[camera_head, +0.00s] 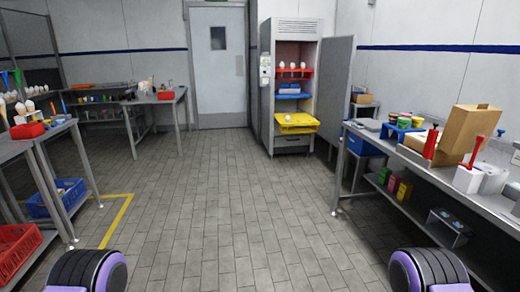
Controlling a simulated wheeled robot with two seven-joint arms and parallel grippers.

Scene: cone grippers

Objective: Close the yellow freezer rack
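The yellow freezer rack (297,124) is in the lower part of the tall grey freezer cabinet (267,85) against the back wall. It sticks out past the cabinet front. The freezer door (334,84) stands open to the right. Above the yellow rack are a blue rack (293,96) and a red rack (293,75) with several white items on it. Only rounded black and purple parts of my arms show at the bottom left and bottom right. Neither gripper is in view. The freezer is well ahead of me, across the floor.
The tiled floor (200,200) is clear between me and the freezer. A right workbench (420,158) carries a cardboard box (468,132) and other items. Left tables (40,140) have a blue crate (58,197) and red crate (15,250) beneath. A closed door (219,70) is at the back.

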